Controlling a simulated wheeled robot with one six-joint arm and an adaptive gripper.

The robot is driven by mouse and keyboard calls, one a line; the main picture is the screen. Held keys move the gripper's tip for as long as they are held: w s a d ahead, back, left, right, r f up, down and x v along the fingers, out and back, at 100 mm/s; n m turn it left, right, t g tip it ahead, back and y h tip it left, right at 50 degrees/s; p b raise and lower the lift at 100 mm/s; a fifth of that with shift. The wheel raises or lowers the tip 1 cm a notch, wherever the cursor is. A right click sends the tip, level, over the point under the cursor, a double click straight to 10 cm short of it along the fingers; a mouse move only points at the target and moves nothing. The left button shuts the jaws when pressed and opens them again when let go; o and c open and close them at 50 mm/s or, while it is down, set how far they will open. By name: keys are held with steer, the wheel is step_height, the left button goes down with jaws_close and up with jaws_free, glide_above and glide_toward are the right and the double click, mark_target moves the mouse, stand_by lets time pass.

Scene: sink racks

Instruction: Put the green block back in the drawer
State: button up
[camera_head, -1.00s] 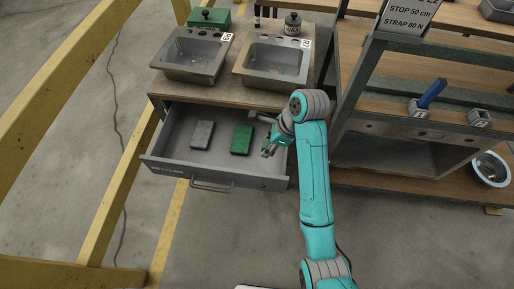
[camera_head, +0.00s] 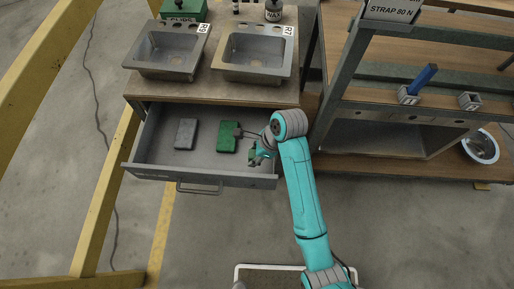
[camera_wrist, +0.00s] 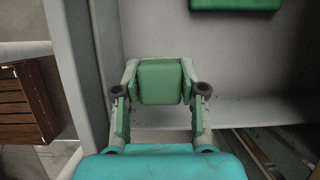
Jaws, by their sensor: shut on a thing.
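The grey drawer (camera_head: 197,178) stands open below the sinks. A dark green block (camera_head: 227,137) lies in it, right of a grey block (camera_head: 186,133). My gripper (camera_head: 254,157) is at the drawer's right end, close to the front. In the wrist view my gripper (camera_wrist: 160,95) is shut on a green block (camera_wrist: 160,82), held between its two fingers. The other green block (camera_wrist: 236,3) shows at the top edge there, apart from the held one. The gripper hides most of the held block in the head view. I cannot tell whether the held block touches the drawer floor.
Two metal sinks (camera_head: 167,51) (camera_head: 254,52) sit on the worktop above the drawer. A green box (camera_head: 184,9) and a dark jar (camera_head: 273,10) stand behind them. A metal-framed rack (camera_head: 340,90) stands close on the right. A yellow rail (camera_head: 105,195) runs along the left.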

steer(key=shift+f, duration=0.15)
steer(key=shift+f, duration=0.6)
steer(key=o, duration=1.1)
steer(key=shift+r, duration=0.1)
